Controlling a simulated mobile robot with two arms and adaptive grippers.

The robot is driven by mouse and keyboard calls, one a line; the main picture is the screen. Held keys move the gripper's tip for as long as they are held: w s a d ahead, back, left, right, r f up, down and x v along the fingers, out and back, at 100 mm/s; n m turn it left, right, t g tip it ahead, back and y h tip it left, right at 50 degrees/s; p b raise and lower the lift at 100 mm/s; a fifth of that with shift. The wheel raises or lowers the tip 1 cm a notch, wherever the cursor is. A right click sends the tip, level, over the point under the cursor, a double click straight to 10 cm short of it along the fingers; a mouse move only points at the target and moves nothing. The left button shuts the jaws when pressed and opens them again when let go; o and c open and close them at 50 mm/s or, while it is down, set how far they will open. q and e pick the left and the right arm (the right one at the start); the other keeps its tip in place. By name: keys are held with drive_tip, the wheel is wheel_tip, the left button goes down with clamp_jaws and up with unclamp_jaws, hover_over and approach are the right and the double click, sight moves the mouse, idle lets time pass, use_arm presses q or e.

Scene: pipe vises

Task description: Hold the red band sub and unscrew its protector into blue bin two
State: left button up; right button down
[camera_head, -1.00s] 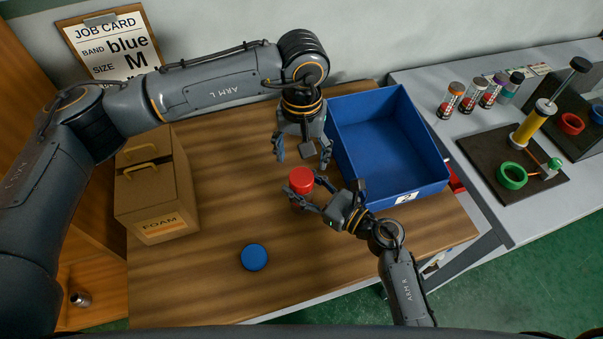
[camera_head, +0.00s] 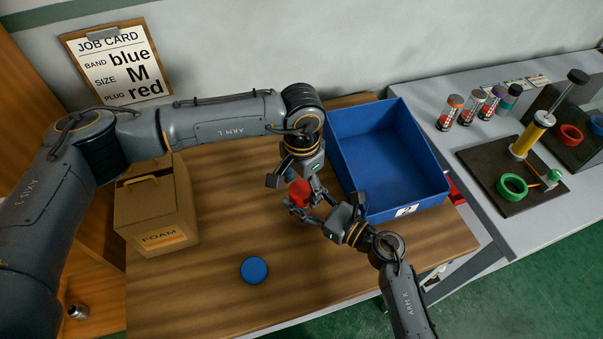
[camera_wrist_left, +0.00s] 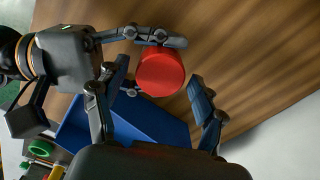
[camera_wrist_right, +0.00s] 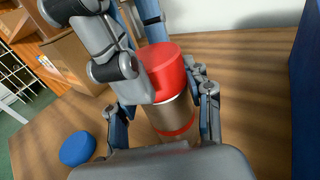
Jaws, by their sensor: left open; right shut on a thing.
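The sub stands upright on the wooden table; in the right wrist view its metal body (camera_wrist_right: 166,114) shows a red band (camera_wrist_right: 178,130) low down. Its red protector (camera_head: 299,190) caps the top, and it also shows in the left wrist view (camera_wrist_left: 160,71). My right gripper (camera_head: 312,212) is shut on the metal body below the protector. My left gripper (camera_head: 293,185) points down with its open fingers around or just above the protector; contact cannot be told. Blue bin two (camera_head: 407,211), its label reading 2, stands to the right and looks empty.
A blue disc (camera_head: 254,270) lies on the table front. A cardboard foam box (camera_head: 150,225) stands left. A job card (camera_head: 118,65) hangs on the wall. The right bench holds several capped tubes (camera_head: 472,105) and a vise with a green ring (camera_head: 512,187).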

use_arm(q)
drive_tip(key=shift+f, duration=0.7)
drive_tip(key=c, duration=1.2)
drive_tip(key=n, duration=0.7)
drive_tip(key=o, duration=1.3)
drive_tip(key=shift+r, duration=0.1)
